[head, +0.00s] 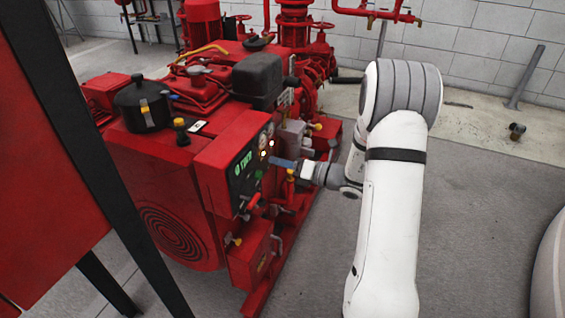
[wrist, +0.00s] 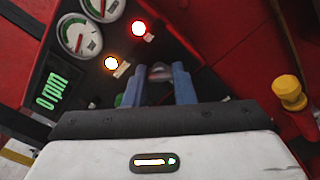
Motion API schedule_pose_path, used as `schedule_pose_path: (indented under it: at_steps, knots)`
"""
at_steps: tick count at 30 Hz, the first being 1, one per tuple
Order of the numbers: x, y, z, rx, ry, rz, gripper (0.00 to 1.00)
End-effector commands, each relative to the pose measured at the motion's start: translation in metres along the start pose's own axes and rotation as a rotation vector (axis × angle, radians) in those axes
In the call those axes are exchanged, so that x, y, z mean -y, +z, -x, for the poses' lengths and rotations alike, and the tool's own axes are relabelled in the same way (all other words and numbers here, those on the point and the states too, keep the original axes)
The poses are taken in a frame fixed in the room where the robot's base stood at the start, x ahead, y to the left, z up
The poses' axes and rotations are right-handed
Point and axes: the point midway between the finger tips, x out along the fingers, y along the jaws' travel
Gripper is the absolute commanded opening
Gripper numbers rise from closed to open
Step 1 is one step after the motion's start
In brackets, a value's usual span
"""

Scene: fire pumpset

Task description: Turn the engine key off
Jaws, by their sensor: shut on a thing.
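The engine control panel (head: 243,182) is the dark face of a red box on the pump engine. My gripper (head: 277,163) reaches it from the right, fingertips at the panel face. In the wrist view, the blue fingers of my gripper (wrist: 158,78) are shut on the small grey engine key (wrist: 160,72). Only the key's rounded end shows between the fingertips; its angle and lock are mostly hidden. The display (wrist: 51,91) reads 0 rpm. A red lamp (wrist: 138,29) and an orange lamp (wrist: 111,63) are lit.
Two round gauges (wrist: 79,36) sit at the panel's upper left. A yellow-capped fitting (wrist: 289,90) stands to the right of my gripper. A red lever (head: 254,201) sticks out low on the panel. Open floor (head: 480,220) lies to the right of my arm.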

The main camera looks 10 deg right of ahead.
Motion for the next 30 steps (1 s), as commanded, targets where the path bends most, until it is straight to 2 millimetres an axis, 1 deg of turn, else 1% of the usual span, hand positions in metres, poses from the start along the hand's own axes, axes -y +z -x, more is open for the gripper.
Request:
schedule_pose_path:
  at_steps: [8, 21, 30]
  knots:
    - [-0.001, 0.0, -0.0017, 0.0, 0.003, 0.165, 0.01]
    - [-0.0009, -0.0011, -0.0024, -0.001, 0.006, 0.533, 0.01]
    - [-0.0017, -0.0008, -0.0025, 0.0, 0.007, 0.701, 0.01]
